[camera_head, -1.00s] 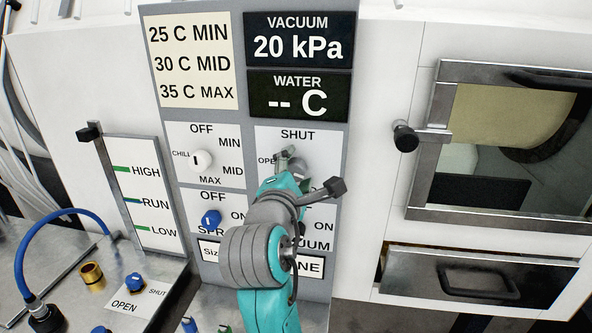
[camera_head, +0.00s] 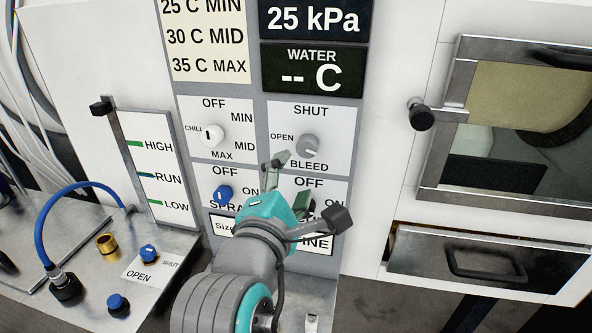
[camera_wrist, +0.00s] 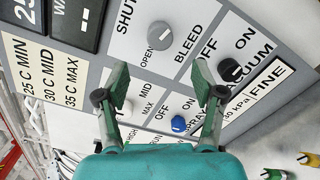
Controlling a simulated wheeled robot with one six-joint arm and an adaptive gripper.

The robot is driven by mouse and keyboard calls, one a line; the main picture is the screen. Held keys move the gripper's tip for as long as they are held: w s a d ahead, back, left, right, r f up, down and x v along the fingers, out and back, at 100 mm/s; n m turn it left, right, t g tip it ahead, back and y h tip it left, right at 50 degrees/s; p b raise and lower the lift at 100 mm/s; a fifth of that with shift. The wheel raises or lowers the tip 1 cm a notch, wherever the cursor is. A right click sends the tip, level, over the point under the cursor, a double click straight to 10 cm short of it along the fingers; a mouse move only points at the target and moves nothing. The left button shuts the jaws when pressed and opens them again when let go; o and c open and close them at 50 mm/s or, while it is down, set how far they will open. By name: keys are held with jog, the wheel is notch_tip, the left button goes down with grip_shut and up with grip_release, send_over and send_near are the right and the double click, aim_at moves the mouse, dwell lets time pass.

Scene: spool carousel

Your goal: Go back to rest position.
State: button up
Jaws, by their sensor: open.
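My gripper (camera_head: 277,173) is open and empty in front of the control panel, just below the grey bleed knob (camera_head: 308,146). In the wrist view its two fingers (camera_wrist: 160,90) stand apart with nothing between them. The bleed knob (camera_wrist: 161,34) shows there beyond the fingertips, clear of both. The dark vacuum knob (camera_wrist: 231,70) is close beside the right finger in that picture. In the head view my gripper mostly covers that knob. The blue spray knob (camera_head: 223,195) is left of my gripper, and the white chill knob (camera_head: 213,135) is above it.
The vacuum display (camera_head: 313,19) reads 25 kPa and the water display (camera_head: 312,69) shows dashes. A framed window door (camera_head: 447,110) and a drawer (camera_head: 490,262) are at the right. A metal bench with a blue hose (camera_head: 60,200) and blue valve knobs (camera_head: 149,253) is at the lower left.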

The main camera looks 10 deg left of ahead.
dwell(0.3)
jog(key=d+f+m+y, duration=0.1)
jog(key=d+f, duration=0.2)
jog(key=f, duration=0.5)
jog(key=d+f+y, duration=0.1)
jog(key=d+f, duration=0.2)
jog(key=f, duration=0.5)
jog(key=s+d+f+m+g+y, duration=0.1)
jog(key=s+d+f+m, duration=0.1)
jog(key=s+d+f, duration=0.35)
jog(key=s+d+f+m+g, duration=0.1)
jog(key=s+d+f+m, duration=0.15)
jog(key=f, duration=0.55)
jog(key=s+d+f+m, duration=0.3)
jog(key=s+d+f, duration=0.1)
jog(key=s, duration=0.3)
jog(key=s+d+f+m, duration=0.3)
jog(key=s+d+m, duration=0.1)
jog(key=s, duration=0.2)
jog(key=s+d+m+h, duration=0.1)
jog(key=s+d+m, duration=0.1)
jog(key=s+m, duration=0.3)
jog(key=s+d+r+m+g, duration=0.1)
jog(key=s+d+m, duration=0.2)
jog(key=s, duration=0.9)
jog(key=shift+s+r+m+h, duration=0.2)
jog(key=shift+m+h, duration=0.2)
jog(key=shift+m, duration=0.75)
jog(key=shift+d, duration=0.1)
dwell(0.5)
